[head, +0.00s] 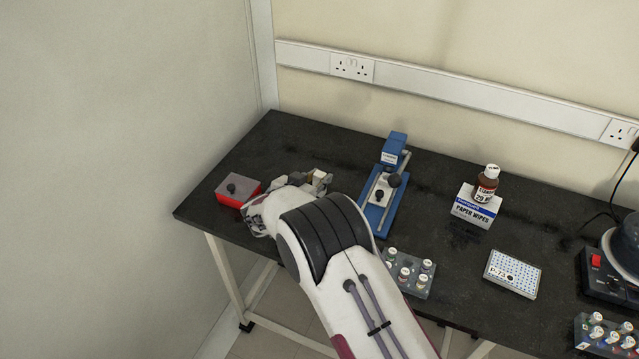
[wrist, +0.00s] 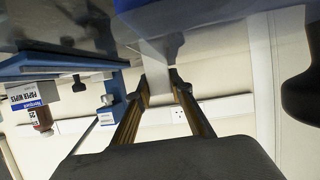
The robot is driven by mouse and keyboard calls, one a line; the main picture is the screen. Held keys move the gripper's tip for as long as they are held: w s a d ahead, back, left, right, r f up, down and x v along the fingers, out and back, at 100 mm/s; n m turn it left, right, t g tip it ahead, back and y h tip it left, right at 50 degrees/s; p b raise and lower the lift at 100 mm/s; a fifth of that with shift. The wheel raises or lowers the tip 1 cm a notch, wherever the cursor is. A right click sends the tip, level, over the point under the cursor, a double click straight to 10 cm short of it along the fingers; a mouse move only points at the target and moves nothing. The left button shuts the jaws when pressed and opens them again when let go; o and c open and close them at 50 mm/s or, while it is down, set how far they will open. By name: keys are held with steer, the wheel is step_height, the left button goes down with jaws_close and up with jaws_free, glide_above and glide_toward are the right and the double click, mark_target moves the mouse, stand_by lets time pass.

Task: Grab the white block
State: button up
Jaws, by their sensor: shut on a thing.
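A small white block (head: 320,174) shows in the head view at the end of my arm, towards the back left of the black bench. My gripper (head: 316,181) is around it, with much of the jaws hidden by the wrist. In the wrist view, a pale grey-white piece (wrist: 156,58) sits between the fingertips of my gripper (wrist: 160,86), which is shut on it. Its far end meets a large blue surface (wrist: 205,12) cut off by the top edge. I cannot tell whether the block is clear of what is below it.
A red box (head: 228,199) with a black knob is left of my gripper. A blue device (head: 372,217) with a sliding part stands to the right. Beyond it are a paper wipes box (head: 473,211) with a brown bottle (head: 485,190) on top, and a vial rack (head: 418,285).

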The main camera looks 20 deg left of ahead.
steer(key=shift+r, duration=0.2)
steer(key=shift+r, duration=4.85)
